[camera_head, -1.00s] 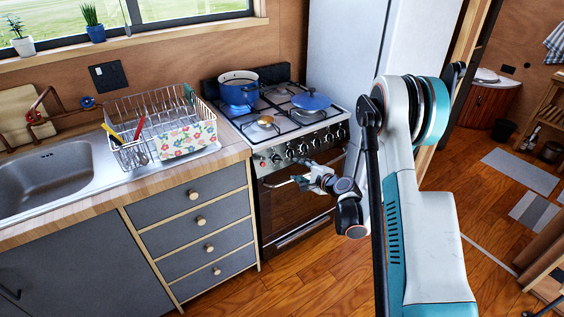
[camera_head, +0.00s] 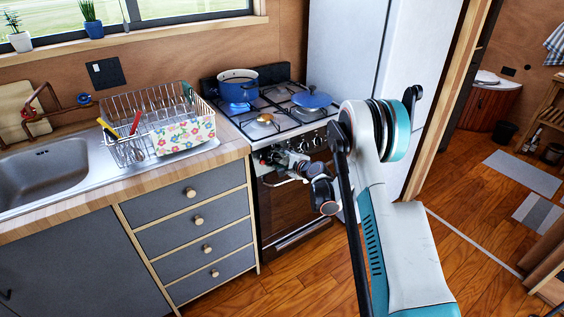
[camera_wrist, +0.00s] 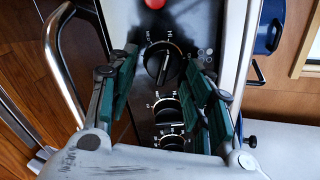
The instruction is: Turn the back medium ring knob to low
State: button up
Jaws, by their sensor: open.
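The stove (camera_head: 295,200) has a row of black ring knobs along its front panel. In the wrist view a black knob (camera_wrist: 163,65) with white markings lies between the tips of my gripper (camera_wrist: 165,72). The green-padded fingers are open on either side of it; contact cannot be told. Two more knobs (camera_wrist: 167,110) (camera_wrist: 172,142) sit lower in that view, partly behind the fingers. In the head view my gripper (camera_head: 272,158) is at the panel's left part and hides knobs there. I cannot tell which burner each knob serves.
A blue pot (camera_head: 238,82) stands over a lit flame at the back left burner. The oven handle (camera_wrist: 62,70) runs close beside my gripper. A dish rack (camera_head: 130,150) stands on the left counter.

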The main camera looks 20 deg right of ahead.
jog(key=shift+c, duration=0.2)
jog(key=c, duration=0.9)
jog(key=shift+o, duration=0.2)
jog(key=n, duration=0.4)
jog(key=shift+w+r, duration=0.1)
jog(key=shift+r, duration=0.1)
jog(key=n, duration=0.4)
jog(key=shift+r+n, duration=0.15)
jog(key=shift+n, duration=0.15)
jog(key=n, duration=0.4)
jog(key=shift+a+r+n, duration=0.15)
jog(key=shift+a+n, duration=0.05)
jog(key=shift+n, duration=0.1)
jog(key=n, duration=0.4)
jog(key=shift+a+r+n, duration=0.1)
jog(key=shift+a+n, duration=0.05)
jog(key=shift+n, duration=0.15)
